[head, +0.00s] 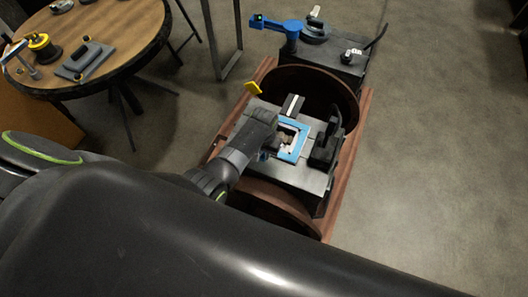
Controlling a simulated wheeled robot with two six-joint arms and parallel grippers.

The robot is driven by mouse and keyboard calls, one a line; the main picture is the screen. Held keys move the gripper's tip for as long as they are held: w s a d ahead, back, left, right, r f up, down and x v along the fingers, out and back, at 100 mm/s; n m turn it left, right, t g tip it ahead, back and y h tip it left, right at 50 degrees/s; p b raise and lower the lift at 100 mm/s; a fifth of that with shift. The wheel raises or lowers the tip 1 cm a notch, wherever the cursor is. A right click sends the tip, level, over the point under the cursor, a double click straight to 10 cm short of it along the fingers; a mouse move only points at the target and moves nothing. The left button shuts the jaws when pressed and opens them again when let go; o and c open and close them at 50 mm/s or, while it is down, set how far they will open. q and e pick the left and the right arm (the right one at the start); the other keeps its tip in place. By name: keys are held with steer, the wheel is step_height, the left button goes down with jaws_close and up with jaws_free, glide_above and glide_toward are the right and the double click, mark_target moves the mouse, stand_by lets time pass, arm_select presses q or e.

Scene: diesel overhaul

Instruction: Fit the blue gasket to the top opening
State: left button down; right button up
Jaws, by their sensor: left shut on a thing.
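The blue gasket (301,144) is a rectangular frame over the grey top plate (311,178) of the engine block. My left gripper (272,148) is shut on the gasket's left side. A pale and brown area, which looks like the top opening (287,139), shows through the middle of the frame. I cannot tell whether the gasket touches the plate or hangs just above it. The gripper hides the gasket's left edge. My right gripper is not in view.
A reddish-brown cradle (352,150) surrounds the engine. A round wooden table (115,25) with parts is at upper left. Floor at right is clear.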

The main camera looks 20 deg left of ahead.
arm_select(q)
steer(key=c, duration=1.3)
jaws_free()
steer(key=shift+f, duration=0.1)
steer(key=shift+r, duration=0.5)
step_height(320, 180, up, 16)
steer(key=p, duration=0.2)
steer(key=shift+r, duration=0.2)
